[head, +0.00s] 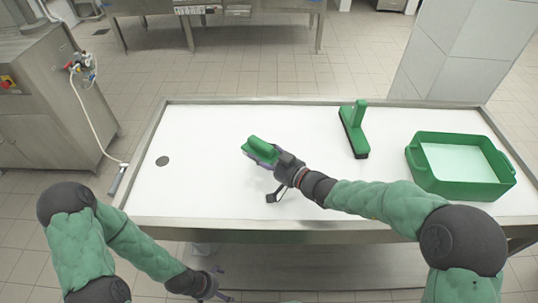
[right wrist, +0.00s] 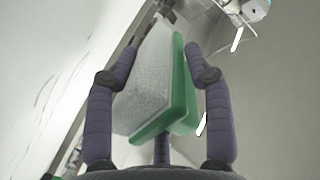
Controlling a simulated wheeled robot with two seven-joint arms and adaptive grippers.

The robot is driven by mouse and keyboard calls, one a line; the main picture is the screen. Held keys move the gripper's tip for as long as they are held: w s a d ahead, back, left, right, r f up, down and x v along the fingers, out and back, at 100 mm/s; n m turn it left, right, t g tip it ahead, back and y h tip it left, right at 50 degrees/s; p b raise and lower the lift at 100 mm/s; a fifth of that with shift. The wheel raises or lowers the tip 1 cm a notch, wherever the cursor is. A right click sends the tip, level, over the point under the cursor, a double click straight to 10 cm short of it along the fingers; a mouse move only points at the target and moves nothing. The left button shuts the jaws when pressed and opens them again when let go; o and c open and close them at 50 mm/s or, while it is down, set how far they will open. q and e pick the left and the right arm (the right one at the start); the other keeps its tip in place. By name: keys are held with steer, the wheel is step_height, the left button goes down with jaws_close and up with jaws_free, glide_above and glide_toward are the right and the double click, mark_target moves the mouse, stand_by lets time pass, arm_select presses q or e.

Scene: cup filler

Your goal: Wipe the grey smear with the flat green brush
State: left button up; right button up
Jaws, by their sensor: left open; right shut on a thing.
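The flat green brush (head: 263,147) is held by my right gripper (head: 268,158) over the middle of the white table. In the right wrist view, its green back and pale grey face (right wrist: 150,85) show between the two fingers. I cannot tell whether the brush touches the table. A dark grey round patch (head: 162,161) lies at the table's left, apart from the brush; I cannot tell whether it is the smear or a drain. Thin dark streaks (right wrist: 45,95) mark a white surface in the right wrist view. My left gripper (head: 219,288) is open, low in front of the table.
A second green brush (head: 354,128) with an upright handle and dark bristles stands right of centre. A green tray (head: 462,177) sits at the table's right end. A raised steel rim (head: 300,223) borders the table. The white surface between the patch and held brush is clear.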

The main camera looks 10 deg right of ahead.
mark_target(261, 145)
steer(key=shift+a+r, duration=0.15)
steer(key=shift+r+p, duration=0.35)
steer(key=shift+r, duration=2.6)
steer(key=shift+r+b, duration=0.3)
steer(key=shift+r, duration=1.15)
